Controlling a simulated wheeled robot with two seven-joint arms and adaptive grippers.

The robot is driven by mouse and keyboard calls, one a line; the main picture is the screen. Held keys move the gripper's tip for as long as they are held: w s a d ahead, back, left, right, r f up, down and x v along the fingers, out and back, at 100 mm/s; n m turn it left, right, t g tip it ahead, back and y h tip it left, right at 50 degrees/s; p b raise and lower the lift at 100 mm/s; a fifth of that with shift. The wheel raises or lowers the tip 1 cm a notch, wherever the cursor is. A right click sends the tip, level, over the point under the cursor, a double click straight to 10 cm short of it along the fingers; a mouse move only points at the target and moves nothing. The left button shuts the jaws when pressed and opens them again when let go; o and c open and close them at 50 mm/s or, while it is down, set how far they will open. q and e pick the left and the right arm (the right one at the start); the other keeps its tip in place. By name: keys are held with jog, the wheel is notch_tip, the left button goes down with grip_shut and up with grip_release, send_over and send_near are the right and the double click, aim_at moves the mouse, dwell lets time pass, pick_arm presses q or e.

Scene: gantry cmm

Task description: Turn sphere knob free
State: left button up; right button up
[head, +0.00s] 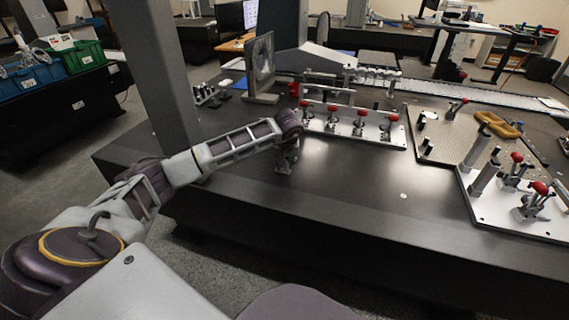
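Several red ball-shaped knobs (362,112) top the clamps on a long pale plate (385,136) in the middle of the black table. Two more red knobs, one upper (517,157) and one lower (540,187), top clamps on a white plate (487,211) at the right. I cannot tell which one is the task's sphere knob. My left gripper (286,165) points down over the table, left of the long plate and apart from the knobs as far as I can see. It is small and dark here, so its fingers are unclear. My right gripper is not in view.
A grey column (158,75) rises at the left of the table (330,195). A framed panel (262,62) stands behind my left forearm. A perforated plate (447,130) with a yellow part (498,125) lies at the right. The front middle of the table is clear.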

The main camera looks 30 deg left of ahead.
pick_arm(q)
jog(key=shift+w+f, duration=0.1)
jog(key=shift+f, duration=0.2)
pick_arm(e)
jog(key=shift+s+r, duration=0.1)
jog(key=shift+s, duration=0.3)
pick_arm(q)
jog(key=c, duration=0.7)
grip_shut()
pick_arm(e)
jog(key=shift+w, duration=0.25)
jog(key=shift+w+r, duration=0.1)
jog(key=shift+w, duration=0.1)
